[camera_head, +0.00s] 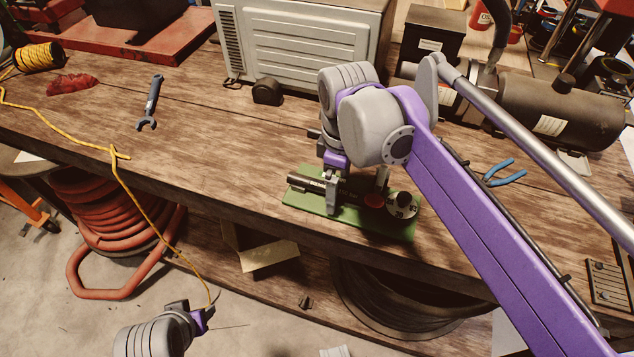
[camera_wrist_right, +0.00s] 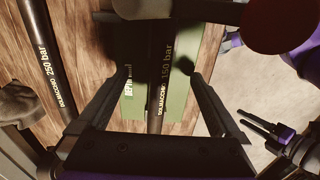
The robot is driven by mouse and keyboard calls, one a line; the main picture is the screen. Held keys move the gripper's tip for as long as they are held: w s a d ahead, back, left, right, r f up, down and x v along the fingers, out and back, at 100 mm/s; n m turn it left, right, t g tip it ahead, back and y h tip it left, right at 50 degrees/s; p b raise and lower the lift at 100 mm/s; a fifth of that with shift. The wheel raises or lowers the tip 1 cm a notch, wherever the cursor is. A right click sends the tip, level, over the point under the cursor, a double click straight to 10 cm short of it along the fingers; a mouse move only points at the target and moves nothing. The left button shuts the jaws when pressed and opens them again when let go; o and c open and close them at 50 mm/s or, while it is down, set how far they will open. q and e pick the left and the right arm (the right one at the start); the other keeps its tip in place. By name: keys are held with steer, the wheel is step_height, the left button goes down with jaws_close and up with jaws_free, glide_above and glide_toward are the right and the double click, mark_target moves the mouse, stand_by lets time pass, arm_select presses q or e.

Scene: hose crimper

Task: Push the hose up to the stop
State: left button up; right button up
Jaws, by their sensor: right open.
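A green base plate (camera_head: 345,222) lies at the table's front edge and carries a small fixture with a numbered white dial (camera_head: 402,205). My right gripper (camera_head: 333,205) points down over this plate; its fingers are open. In the right wrist view, a black hose marked 150 bar (camera_wrist_right: 160,85) runs between the spread fingers (camera_wrist_right: 155,85) over the green plate, and a shadow covers part of it. The hose end and the stop cannot be made out. My left gripper (camera_head: 207,312) is low, in front of the table, apart from the fixture; its jaw gap is unclear.
A second black hose marked 250 bar (camera_wrist_right: 48,75) lies on wood. A wrench (camera_head: 150,103), blue pliers (camera_head: 505,172) and a black block (camera_head: 267,91) lie on the bench. A yellow cord (camera_head: 60,125) hangs over the front edge.

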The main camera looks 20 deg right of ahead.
steer(key=shift+r+p, duration=3)
steer(key=shift+r, duration=1.2)
arm_select(q)
step_height(320, 180, up, 7)
steer(key=w, duration=0.1)
steer(key=shift+w, duration=0.2)
steer(key=shift+s+f, duration=0.1)
steer(key=shift+s, duration=0.05)
arm_select(e)
steer(key=shift+f, duration=0.15)
